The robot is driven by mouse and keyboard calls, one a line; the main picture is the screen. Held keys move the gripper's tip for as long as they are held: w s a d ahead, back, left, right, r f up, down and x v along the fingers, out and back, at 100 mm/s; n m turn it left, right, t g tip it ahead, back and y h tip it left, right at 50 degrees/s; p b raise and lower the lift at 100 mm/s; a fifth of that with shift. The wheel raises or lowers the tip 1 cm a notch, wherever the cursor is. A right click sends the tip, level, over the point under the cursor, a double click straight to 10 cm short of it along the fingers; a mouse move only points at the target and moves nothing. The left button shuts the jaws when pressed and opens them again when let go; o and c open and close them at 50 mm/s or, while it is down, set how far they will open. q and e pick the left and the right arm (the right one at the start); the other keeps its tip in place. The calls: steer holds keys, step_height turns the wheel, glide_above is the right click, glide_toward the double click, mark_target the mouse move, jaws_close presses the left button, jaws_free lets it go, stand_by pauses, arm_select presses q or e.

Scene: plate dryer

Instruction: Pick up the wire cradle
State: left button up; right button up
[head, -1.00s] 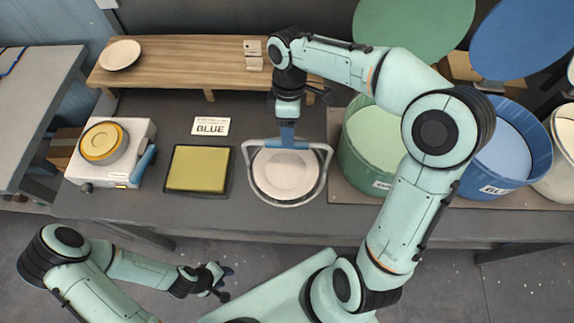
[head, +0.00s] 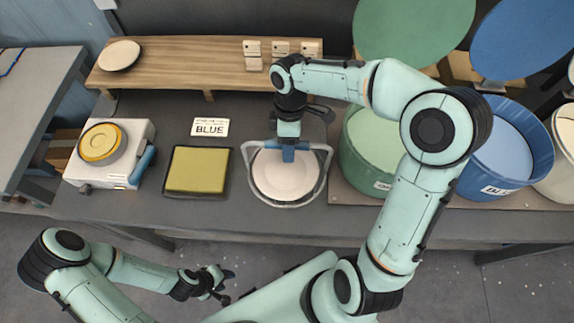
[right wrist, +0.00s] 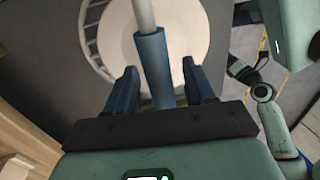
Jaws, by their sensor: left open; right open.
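The wire cradle (head: 322,178) stands on the dark bench with a white plate (head: 284,180) in it. Its handle arches up over the plate. My right gripper (head: 288,156) is above the plate at the handle's top bar. In the right wrist view, the handle's blue grip (right wrist: 154,62) runs between the two open fingers (right wrist: 160,88), with a gap at each side. The plate (right wrist: 180,45) and some cradle wires show below. My left gripper (head: 222,284) is open and empty, low in front of the bench.
A yellow pad (head: 197,171) and a BLUE card (head: 210,127) lie left of the cradle. Further left is a white device (head: 112,175) with a yellow top. Green (head: 352,168) and blue (head: 535,160) bins stand at right. A wooden shelf (head: 190,62) with another plate (head: 119,55) is behind.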

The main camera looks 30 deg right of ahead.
steer(key=shift+f, duration=0.2)
stand_by(0.3)
steer(key=c, duration=1)
steer(key=shift+r, duration=0.15)
